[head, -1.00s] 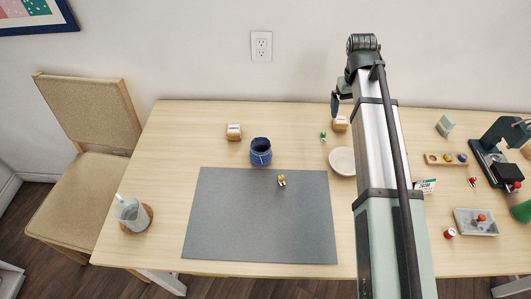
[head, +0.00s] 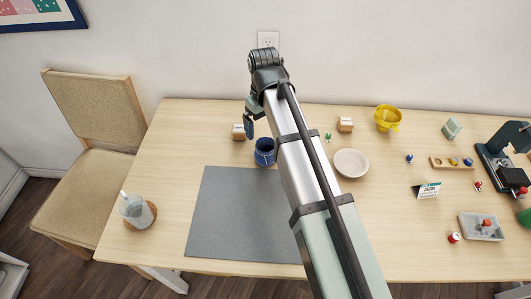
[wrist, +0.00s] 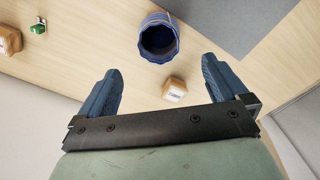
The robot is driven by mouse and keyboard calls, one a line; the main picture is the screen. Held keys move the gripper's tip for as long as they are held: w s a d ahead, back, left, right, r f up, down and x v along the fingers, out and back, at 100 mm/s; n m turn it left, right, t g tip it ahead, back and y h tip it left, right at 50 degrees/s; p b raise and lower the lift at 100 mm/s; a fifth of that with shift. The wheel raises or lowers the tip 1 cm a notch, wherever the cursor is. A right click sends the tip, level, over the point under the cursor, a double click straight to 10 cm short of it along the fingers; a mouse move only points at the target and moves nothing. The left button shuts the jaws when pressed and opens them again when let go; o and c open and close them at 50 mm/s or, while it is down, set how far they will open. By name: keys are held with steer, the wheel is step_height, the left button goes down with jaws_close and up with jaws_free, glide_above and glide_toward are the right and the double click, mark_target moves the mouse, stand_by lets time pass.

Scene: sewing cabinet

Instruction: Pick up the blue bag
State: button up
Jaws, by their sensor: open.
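The blue bag (head: 264,152) stands upright on the table at the back edge of the grey mat, just left of my arm. It is round with an open, dark top. In the wrist view the blue bag (wrist: 159,38) is at the top centre, beyond the fingertips. My gripper (wrist: 162,80) is open, with its two blue fingers apart and nothing held. In the head view my gripper (head: 249,118) is near the back of the table, behind the bag, partly hidden by my own arm.
A small wooden box (wrist: 175,89) lies between my fingers' line and the bag in the wrist view. The grey mat (head: 225,220) is clear where visible. A white bowl (head: 351,163), a yellow funnel-like cup (head: 388,117) and a glass (head: 134,208) stand elsewhere on the table.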

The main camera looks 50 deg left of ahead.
glide_toward(265, 149)
steer(key=shift+s+d+f, duration=0.35)
steer(key=shift+d+f, duration=0.05)
steer(key=shift+f, duration=0.55)
steer(key=shift+s+d+f, duration=0.3)
steer(key=shift+d+f, duration=0.15)
steer(key=shift+f, duration=0.55)
steer(key=shift+s+d+f, duration=0.35)
steer(key=shift+d+f, duration=0.05)
steer(key=shift+f, duration=0.55)
steer(key=shift+c, duration=0.2)
steer(key=c, duration=0.9)
